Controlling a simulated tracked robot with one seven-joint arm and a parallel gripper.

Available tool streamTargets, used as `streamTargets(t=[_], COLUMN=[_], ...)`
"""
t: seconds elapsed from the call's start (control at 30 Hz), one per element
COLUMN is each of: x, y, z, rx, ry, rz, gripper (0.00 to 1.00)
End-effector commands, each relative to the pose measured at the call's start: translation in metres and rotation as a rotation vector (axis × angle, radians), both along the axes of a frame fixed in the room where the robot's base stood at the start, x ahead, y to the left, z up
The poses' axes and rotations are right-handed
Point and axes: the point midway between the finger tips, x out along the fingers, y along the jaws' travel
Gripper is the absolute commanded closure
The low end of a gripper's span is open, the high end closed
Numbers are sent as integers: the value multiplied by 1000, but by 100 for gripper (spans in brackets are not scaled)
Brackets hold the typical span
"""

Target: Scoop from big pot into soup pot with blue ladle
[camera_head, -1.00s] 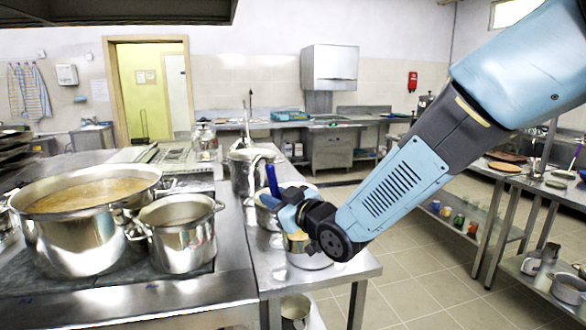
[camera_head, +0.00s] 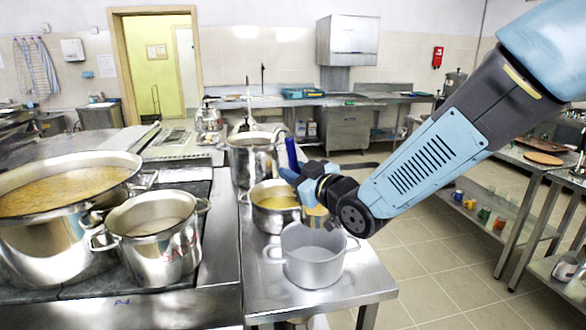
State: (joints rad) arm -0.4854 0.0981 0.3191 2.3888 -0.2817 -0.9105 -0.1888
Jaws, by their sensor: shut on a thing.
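The big pot (camera_head: 60,235), wide and steel with yellowish-brown soup inside, stands on the stove at the left, cut by the picture edge. My gripper (camera_head: 293,177) is shut on the upright blue handle of the ladle (camera_head: 291,152), above the side table and right of the big pot. The ladle's lower end is mostly hidden by my gripper; a small yellowish patch shows below it, and I cannot tell whether this is the ladle bowl. A grey two-handled pot (camera_head: 313,268), seemingly empty, stands below my gripper; it may be the soup pot.
A smaller lettered steel pot (camera_head: 155,245) stands on the stove beside the big pot. A pot with yellow contents (camera_head: 268,217) and a tall steel pot (camera_head: 250,165) stand behind the grey pot. The front of the side table (camera_head: 300,307) is bare.

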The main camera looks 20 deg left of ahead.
Motion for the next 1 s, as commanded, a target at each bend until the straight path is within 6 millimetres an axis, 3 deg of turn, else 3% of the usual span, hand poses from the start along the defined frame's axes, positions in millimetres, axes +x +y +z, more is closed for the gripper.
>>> streamTargets(t=[0.5,1.0], x=[-4,24], y=[4,-12], z=[-30,-13], rx=[-1,122], ry=[2,200], rz=[10,8], gripper=[100,100])
